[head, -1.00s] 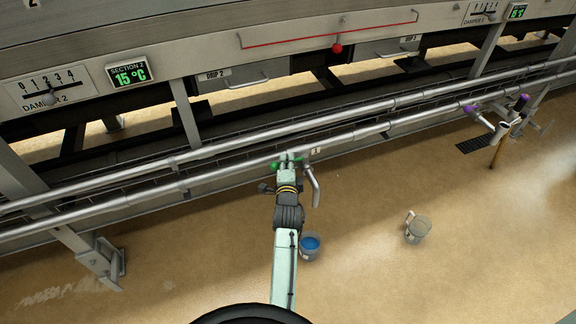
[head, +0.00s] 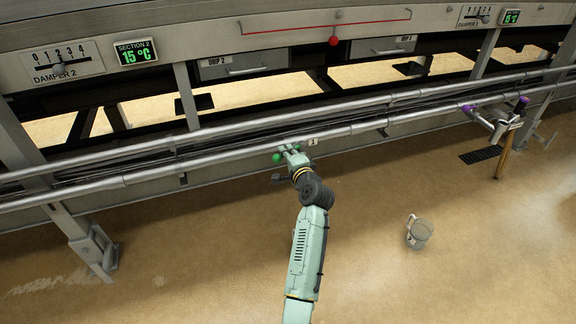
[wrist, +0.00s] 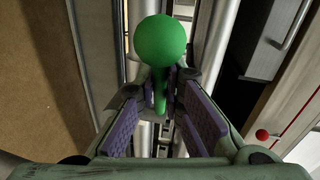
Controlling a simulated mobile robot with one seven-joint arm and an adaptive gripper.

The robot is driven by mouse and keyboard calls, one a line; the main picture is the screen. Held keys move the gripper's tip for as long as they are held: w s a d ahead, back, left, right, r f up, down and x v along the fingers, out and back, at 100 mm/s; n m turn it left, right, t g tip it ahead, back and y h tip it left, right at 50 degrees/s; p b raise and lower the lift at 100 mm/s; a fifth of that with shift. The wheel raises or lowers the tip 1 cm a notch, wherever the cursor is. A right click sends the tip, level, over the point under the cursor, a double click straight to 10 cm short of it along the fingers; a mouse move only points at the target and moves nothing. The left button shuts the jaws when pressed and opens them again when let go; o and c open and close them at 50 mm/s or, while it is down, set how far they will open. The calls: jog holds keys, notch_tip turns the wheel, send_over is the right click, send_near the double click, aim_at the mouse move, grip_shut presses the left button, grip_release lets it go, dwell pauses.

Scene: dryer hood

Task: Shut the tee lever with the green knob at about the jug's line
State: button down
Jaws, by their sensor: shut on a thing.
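The green knob (wrist: 163,40) stands large in the wrist view, on a green lever stem (wrist: 160,92) that runs down between my purple finger pads. My gripper (wrist: 163,100) is shut on this stem, below the knob. In the head view my gripper (head: 290,150) is at the lower front pipe, by a small numbered tag (head: 312,142), with a green knob (head: 277,158) beside its fingers. The fingers and wrist hide most of the tee. A clear jug (head: 419,233) with a handle stands on the floor to the right.
Long pipes (head: 400,121) run across in front of the dryer hood. A purple-knobbed fitting (head: 470,108) sits farther right, near a post (head: 502,150) and a floor grate (head: 480,155). A support leg (head: 90,245) stands at left. The front floor is mostly clear.

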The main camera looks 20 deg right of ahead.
jog(key=shift+s+d+f+n+y, duration=0.15)
jog(key=shift+s+d+n+y, duration=0.2)
jog(key=shift+y, duration=0.35)
jog(key=shift+w+a, duration=0.1)
jog(key=c, duration=1.7)
grip_release()
jog(key=shift+a, duration=0.1)
